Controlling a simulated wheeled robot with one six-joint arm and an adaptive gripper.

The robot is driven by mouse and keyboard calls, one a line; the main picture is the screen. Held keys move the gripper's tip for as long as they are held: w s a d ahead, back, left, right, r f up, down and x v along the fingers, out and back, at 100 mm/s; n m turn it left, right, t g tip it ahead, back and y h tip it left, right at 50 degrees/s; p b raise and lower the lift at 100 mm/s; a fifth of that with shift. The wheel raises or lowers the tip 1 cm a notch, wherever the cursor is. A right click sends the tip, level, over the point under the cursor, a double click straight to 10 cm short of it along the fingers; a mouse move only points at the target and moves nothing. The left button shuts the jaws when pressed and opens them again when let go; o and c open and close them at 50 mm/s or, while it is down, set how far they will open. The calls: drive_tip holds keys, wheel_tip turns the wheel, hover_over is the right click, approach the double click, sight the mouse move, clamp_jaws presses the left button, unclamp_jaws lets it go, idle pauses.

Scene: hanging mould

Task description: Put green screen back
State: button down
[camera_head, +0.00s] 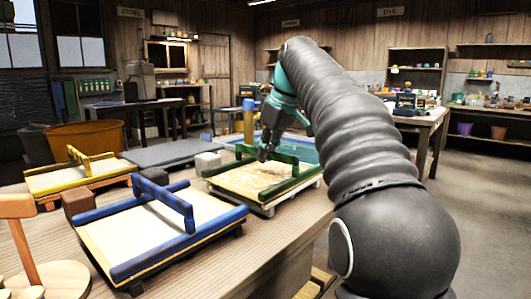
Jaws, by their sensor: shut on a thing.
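The green screen (238,181) is a flat pale mesh panel with green side rails and a raised green crossbar, in the middle of the head view. It looks about level at the table's right part, with a pale support under its near edge. I cannot tell whether it rests on that support or hangs just above it. My gripper (264,153) comes down from above and is shut on the green crossbar. My arm and the fingers hide part of the bar.
A blue screen (130,226) lies in front left and a yellow screen (80,181) farther left, each with a crossbar. Brown and grey blocks (207,161) stand between them. A grey slab (165,153) and a blue-lined vat (303,149) lie behind. Open floor is at right.

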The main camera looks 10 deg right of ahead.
drive_tip(key=shift+f, duration=0.15)
drive_tip(key=c, duration=1.7)
unclamp_jaws()
drive_tip(key=o, duration=0.5)
drive_tip(key=p+v, duration=0.4)
drive_tip(key=v, duration=0.7)
drive_tip(key=shift+w, duration=0.1)
drive_tip(key=shift+s+d+r+p, duration=0.15)
drive_tip(key=shift+s+r+p, duration=0.15)
drive_tip(key=shift+r+p, duration=0.25)
